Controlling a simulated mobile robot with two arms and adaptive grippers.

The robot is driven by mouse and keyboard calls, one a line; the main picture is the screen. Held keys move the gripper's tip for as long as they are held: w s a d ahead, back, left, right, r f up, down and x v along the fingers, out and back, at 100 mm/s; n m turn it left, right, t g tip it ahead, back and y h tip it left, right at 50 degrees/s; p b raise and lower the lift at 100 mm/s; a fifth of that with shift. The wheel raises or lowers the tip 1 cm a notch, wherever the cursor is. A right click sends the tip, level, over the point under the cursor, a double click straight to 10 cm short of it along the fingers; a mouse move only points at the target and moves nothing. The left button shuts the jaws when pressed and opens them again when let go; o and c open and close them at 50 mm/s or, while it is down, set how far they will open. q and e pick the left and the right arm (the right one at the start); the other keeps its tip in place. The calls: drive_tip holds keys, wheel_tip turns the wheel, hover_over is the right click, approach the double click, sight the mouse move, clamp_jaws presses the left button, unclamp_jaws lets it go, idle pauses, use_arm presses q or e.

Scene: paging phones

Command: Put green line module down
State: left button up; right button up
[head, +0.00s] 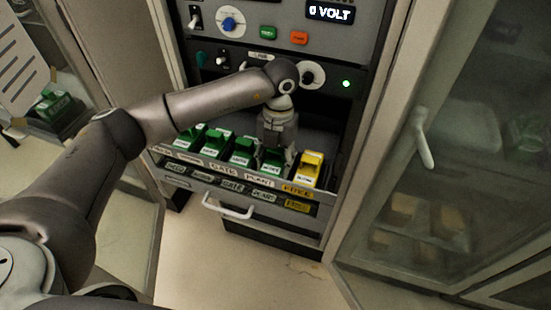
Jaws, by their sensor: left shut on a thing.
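My left gripper (273,152) points down over the row of modules in the cabinet. It is shut on a green module (265,164) that is mostly hidden behind the fingers. Other green line modules (242,150) stand in the row to the left. I cannot tell whether the held module touches the shelf. My right gripper is not in view.
A panel above has a blue knob (229,24), green and orange buttons and a "0 VOLT" display (330,12). A white drawer handle (227,207) is below the labels. A glass door (450,150) stands open at right. Another green module (55,106) is at far left.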

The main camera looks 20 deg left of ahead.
use_arm(q)
drive_tip(key=shift+f, duration=0.1)
drive_tip(key=o, duration=0.9)
drive_tip(key=shift+o, duration=0.2)
drive_tip(key=shift+r, duration=0.2)
drive_tip(key=shift+w+r, duration=0.1)
drive_tip(key=shift+r, duration=0.2)
drive_tip(key=r+b, duration=0.1)
drive_tip(key=r, duration=0.2)
drive_tip(key=w+r+b, duration=0.1)
drive_tip(key=r, duration=0.3)
drive_tip(key=r+b, duration=0.1)
drive_tip(key=r, duration=0.3)
drive_tip(key=shift+w, duration=0.15)
drive_tip(key=shift+r, duration=0.1)
